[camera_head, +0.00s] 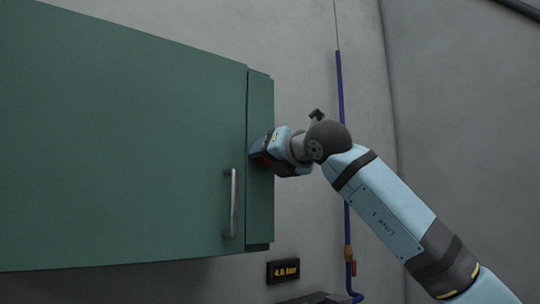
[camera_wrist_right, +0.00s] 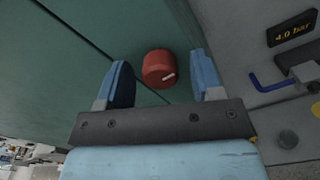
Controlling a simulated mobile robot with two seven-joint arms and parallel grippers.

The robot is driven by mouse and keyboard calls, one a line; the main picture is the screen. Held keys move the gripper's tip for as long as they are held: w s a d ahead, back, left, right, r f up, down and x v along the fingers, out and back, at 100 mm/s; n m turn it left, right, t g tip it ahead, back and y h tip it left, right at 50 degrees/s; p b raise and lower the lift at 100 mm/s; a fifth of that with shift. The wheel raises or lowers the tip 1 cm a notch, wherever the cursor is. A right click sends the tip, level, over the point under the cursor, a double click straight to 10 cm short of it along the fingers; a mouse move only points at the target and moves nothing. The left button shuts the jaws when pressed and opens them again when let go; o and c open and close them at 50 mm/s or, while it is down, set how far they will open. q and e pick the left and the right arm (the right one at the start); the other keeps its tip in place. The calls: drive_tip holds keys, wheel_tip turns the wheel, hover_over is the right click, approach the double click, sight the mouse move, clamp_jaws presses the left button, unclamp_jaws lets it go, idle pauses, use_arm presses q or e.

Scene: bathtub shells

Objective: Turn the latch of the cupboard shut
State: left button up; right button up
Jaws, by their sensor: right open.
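The green cupboard (camera_head: 120,150) fills the left of the head view, its door looking closed with a thin seam along the right edge. Its latch, a red round knob (camera_wrist_right: 155,68) with a short white mark, shows in the right wrist view on the green face. My right gripper (camera_head: 262,156) is at the cupboard's right edge in the head view and hides the latch there. In the wrist view its two blue fingers are open, one on each side of the knob, with gaps showing. I cannot tell how deep the knob sits between them. My left gripper is out of view.
A grey bar handle (camera_head: 233,203) stands out from the door below my right gripper. A blue pipe (camera_head: 341,100) runs down the grey wall to the right. A "4.0 bar" sign (camera_head: 283,271) is below the cupboard.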

drive_tip(key=c, duration=0.9)
drive_tip(key=shift+s+a+n+b, duration=0.1)
drive_tip(key=shift+n+b, duration=2.25)
drive_tip(key=shift+n, duration=6.65)
